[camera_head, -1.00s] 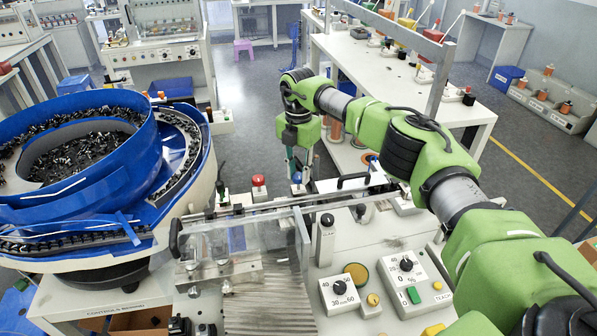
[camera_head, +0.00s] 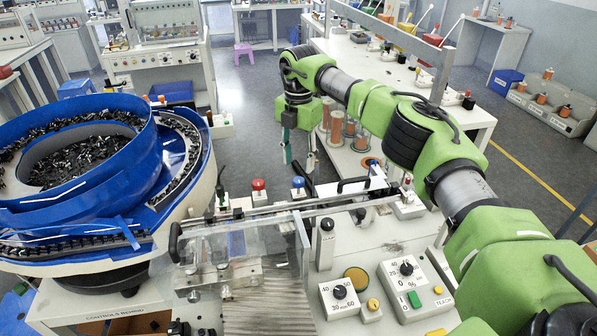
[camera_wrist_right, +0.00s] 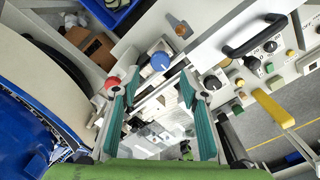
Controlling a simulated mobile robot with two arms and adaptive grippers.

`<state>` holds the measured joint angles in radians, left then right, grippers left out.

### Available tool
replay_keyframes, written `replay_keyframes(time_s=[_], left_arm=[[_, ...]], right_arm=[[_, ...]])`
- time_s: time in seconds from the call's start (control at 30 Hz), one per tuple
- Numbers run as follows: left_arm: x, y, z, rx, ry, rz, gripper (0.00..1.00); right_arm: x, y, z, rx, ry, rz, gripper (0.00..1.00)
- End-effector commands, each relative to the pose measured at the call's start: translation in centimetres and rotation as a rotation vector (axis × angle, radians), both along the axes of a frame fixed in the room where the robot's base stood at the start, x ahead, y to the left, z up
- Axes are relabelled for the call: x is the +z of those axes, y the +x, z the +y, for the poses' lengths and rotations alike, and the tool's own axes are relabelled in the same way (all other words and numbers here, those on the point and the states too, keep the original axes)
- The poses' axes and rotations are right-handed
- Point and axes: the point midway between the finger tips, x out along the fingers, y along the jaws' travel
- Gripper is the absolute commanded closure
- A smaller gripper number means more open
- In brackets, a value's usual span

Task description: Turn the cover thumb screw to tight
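A clear cover (camera_head: 240,245) with a black handle at its left end stands over the feed track at the bench front. A small metal knob (camera_head: 194,296) sits by its lower left, and a black-capped post (camera_head: 326,223) stands just right of it. I cannot tell which of these, if either, is the cover thumb screw. My right gripper (camera_head: 300,164) hangs beyond the cover, above the back of the bench, apart from everything. In the right wrist view its two teal fingers (camera_wrist_right: 152,90) are spread with nothing held between them. My left gripper is not in view.
A blue bowl feeder (camera_head: 80,210) full of small black parts fills the left. A red button (camera_head: 258,184) and a blue button (camera_head: 298,182) stand behind the cover.

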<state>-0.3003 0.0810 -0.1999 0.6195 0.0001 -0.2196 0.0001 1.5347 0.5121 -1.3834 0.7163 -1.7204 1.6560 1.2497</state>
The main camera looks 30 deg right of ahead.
Motion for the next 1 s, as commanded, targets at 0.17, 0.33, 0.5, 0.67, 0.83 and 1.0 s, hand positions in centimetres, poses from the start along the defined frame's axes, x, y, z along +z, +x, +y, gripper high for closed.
replay_keyframes(time_s=[0.17,0.33,0.5,0.67,0.83,1.0], left_arm=[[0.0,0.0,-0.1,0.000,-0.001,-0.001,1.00],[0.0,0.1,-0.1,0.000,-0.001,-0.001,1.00],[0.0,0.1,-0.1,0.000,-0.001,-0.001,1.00],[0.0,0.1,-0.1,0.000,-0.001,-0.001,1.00],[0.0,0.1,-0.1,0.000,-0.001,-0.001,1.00],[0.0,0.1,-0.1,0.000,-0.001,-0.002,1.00]], right_arm=[[3.6,0.1,0.0,-0.001,0.000,-0.002,0.60],[5.6,0.0,0.0,-0.001,0.000,-0.001,0.60],[6.1,0.0,0.0,-0.001,0.000,-0.001,0.60],[6.1,0.0,0.0,-0.001,0.000,-0.001,0.60],[6.1,0.0,0.0,-0.001,0.000,-0.001,0.60],[6.1,0.0,0.0,-0.001,0.000,0.000,0.60]])
